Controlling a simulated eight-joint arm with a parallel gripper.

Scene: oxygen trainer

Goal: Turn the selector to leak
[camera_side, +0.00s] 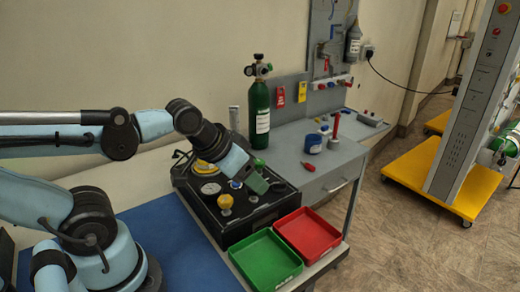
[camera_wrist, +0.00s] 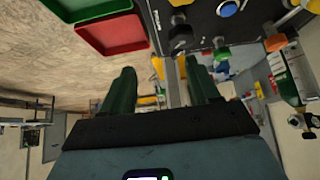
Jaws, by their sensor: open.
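The black trainer panel (camera_side: 215,222) stands on the bench with gauges, knobs and a yellow knob (camera_side: 225,201) on its top. A dark knob (camera_wrist: 180,34) beside a small white label shows near the panel edge in the wrist view; I cannot read the label or tell surely that this is the selector. My gripper (camera_side: 262,184) is over the right part of the panel and hides some of its controls. In the wrist view my gripper (camera_wrist: 163,78) has its two green fingers wide apart, with nothing held between them. The dark knob appears beyond the fingertips, apart from them.
A green tray (camera_side: 264,262) and a red tray (camera_side: 308,236) lie empty in front of the panel. A green cylinder (camera_side: 259,112) stands behind it. A blue cup (camera_side: 313,143) and a red-handled tool (camera_side: 308,166) are on the grey bench. The blue mat is partly free.

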